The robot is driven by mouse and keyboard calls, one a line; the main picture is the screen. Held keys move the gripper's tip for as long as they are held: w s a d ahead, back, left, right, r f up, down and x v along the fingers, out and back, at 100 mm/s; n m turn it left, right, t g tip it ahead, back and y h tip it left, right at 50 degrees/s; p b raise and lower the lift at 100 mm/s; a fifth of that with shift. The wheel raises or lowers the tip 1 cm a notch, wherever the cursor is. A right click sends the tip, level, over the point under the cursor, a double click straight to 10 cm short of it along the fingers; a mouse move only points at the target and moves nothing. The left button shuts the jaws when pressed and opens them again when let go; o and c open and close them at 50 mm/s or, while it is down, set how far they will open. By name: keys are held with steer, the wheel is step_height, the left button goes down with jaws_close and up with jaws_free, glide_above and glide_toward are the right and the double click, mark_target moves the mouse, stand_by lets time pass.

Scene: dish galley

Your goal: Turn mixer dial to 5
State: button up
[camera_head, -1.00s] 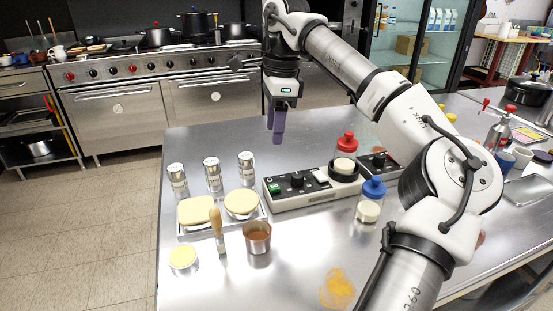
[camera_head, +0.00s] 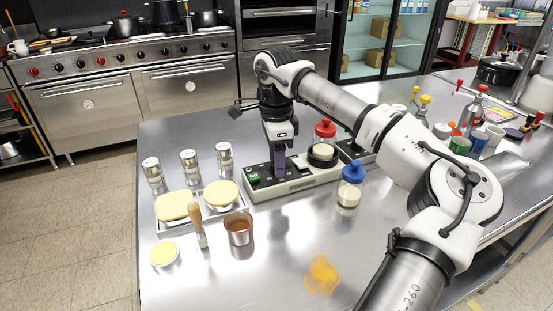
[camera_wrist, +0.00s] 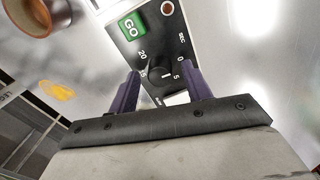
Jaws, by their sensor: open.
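The long white mixer unit (camera_head: 300,183) with a black control panel stands on the steel counter. In the wrist view its panel shows a green GO button (camera_wrist: 131,26) and a black dial (camera_wrist: 160,78), with "sec", 0, 5, 15 and 20 printed around it. My gripper (camera_head: 279,172) points down over the left part of the panel. In the wrist view, my gripper (camera_wrist: 162,84) is open, with one purple finger on each side of the dial. I cannot tell whether the fingers touch the dial, or exactly which mark it points at. In the head view my fingers hide the dial.
A blue-capped jar (camera_head: 349,187) stands in front of the mixer, and a red-capped bottle (camera_head: 325,131) behind it. A copper-coloured cup (camera_head: 239,231), a wooden-handled tool (camera_head: 196,220) and a tray (camera_head: 186,222) lie to the left. An orange spill (camera_head: 322,275) marks the front counter.

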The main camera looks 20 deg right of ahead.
steer(key=shift+f, duration=0.35)
steer(key=c, duration=1)
steer(key=shift+o, duration=0.2)
steer(key=shift+m, duration=0.4)
steer(key=m, duration=0.5)
steer(key=shift+m+b, duration=0.3)
steer(key=shift+b, duration=0.1)
steer(key=m, duration=0.5)
steer(key=shift+y+b, duration=0.3)
steer(key=shift+b, duration=0.05)
steer(key=shift+m, duration=0.3)
